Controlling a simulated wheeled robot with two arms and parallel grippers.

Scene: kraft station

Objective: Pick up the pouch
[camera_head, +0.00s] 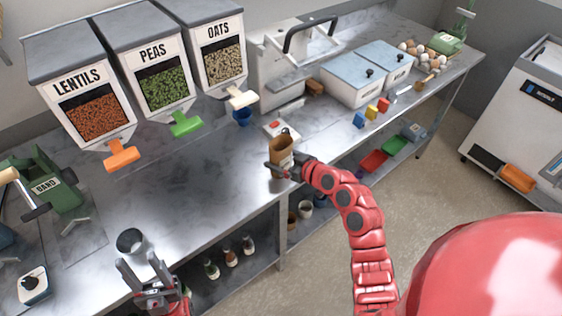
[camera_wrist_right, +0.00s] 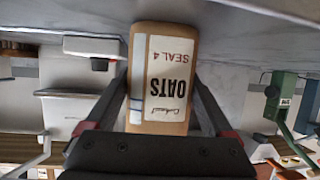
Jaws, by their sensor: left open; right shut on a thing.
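The brown pouch (camera_head: 281,157) has a white label, which reads "OATS" and "SEAL 4" in the right wrist view (camera_wrist_right: 165,75). My right gripper (camera_head: 280,170) is shut on the pouch, with one finger on each side of it. The pouch is upright near the front edge of the steel counter; I cannot tell whether it touches the counter.
Dispensers for lentils (camera_head: 92,108), peas (camera_head: 163,86) and oats (camera_head: 223,60) stand along the back. A green band machine (camera_head: 50,187) stands at left. The counter's middle left is clear.

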